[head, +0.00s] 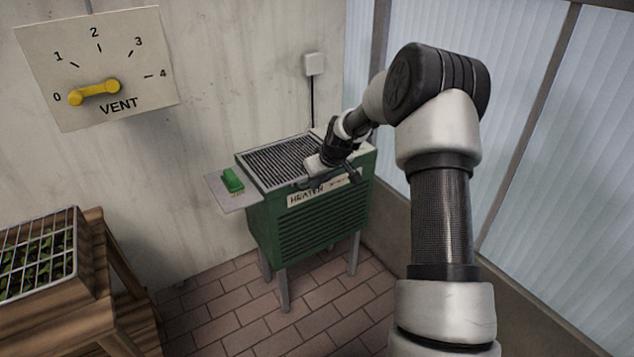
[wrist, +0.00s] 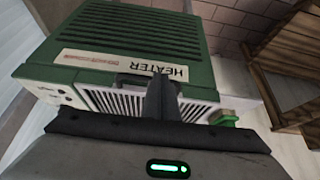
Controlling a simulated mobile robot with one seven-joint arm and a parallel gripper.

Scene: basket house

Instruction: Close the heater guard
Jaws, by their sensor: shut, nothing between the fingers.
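The heater (head: 310,225) is a green box on legs against the wall, with a "HEATER" label on its front. The guard, a dark slatted grille in a pale frame (head: 285,160), appears to lie flat across its top. In the wrist view the pale grille (wrist: 122,103) shows beyond the green front, with a dark handle-like piece (wrist: 128,80) at its edge. My gripper (head: 338,174) is at the top's front right edge, fingers shut and empty. The shut fingers (wrist: 161,88) cover part of the grille and handle; contact cannot be told.
A green block (head: 232,180) sits on a grey side plate at the heater's left. A wooden bench with a wire-covered seedling tray (head: 40,250) stands at left. A vent dial (head: 97,70) hangs on the wall. Translucent panels close the right side; brick floor (head: 235,300) lies in front.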

